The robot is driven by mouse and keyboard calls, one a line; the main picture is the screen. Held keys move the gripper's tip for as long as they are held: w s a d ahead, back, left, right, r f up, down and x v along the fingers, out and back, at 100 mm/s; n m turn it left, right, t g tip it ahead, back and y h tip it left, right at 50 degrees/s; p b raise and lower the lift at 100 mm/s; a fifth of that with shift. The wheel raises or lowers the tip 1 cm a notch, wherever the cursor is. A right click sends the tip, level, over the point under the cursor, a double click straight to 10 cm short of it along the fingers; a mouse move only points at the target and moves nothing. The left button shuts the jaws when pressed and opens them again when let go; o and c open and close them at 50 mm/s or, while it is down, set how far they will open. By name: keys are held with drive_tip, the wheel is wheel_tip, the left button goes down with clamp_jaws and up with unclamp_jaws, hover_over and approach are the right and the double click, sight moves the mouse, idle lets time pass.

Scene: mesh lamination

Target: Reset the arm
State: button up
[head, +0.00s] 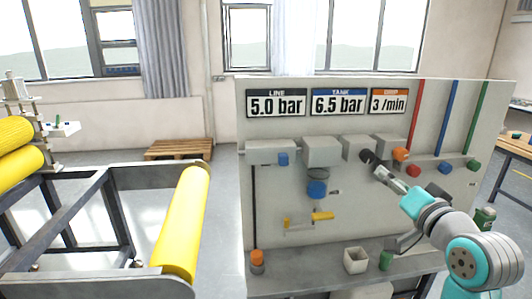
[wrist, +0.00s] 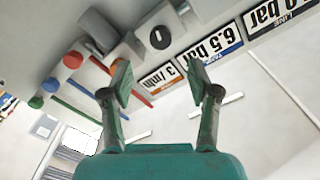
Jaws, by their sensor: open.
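My arm reaches up from the lower right in the head view. My gripper (head: 376,166) is in front of the grey panel (head: 275,205), near the grey boxes and the orange knob (head: 400,154). In the wrist view my gripper (wrist: 158,82) has its two fingers spread with nothing between them. The gap between fingertips and panel is hard to judge.
A yellow roller (head: 181,225) on a frame is at left. Open floor shows behind.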

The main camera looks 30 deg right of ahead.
drive_tip(key=s+a+f+n+y, duration=0.1)
drive_tip(key=s+a+f, duration=0.1)
drive_tip(key=a+f, duration=0.5)
drive_tip(key=s+a+f+n+g, duration=0.15)
drive_tip(key=a+f, duration=0.25)
drive_tip(key=f, duration=0.7)
drive_tip(key=s+a+f+y, duration=0.1)
drive_tip(key=s+a+f, duration=0.1)
drive_tip(key=a+f, duration=0.5)
drive_tip(key=s+a+f+n+y, duration=0.1)
drive_tip(key=s+a+f+n, duration=0.1)
drive_tip(key=s, duration=0.7)
drive_tip(key=s+a+f+n+y, duration=0.1)
drive_tip(key=s+a+f+n, duration=0.2)
drive_tip(key=s, duration=0.6)
drive_tip(key=s+a+f+n+y, duration=0.1)
drive_tip(key=s+a+f+n, duration=0.2)
drive_tip(key=s, duration=0.6)
drive_tip(key=a+f+g, duration=0.1)
drive_tip(key=a+f, duration=0.1)
drive_tip(key=a, duration=0.1)
drive_tip(key=shift+a+y, duration=0.3)
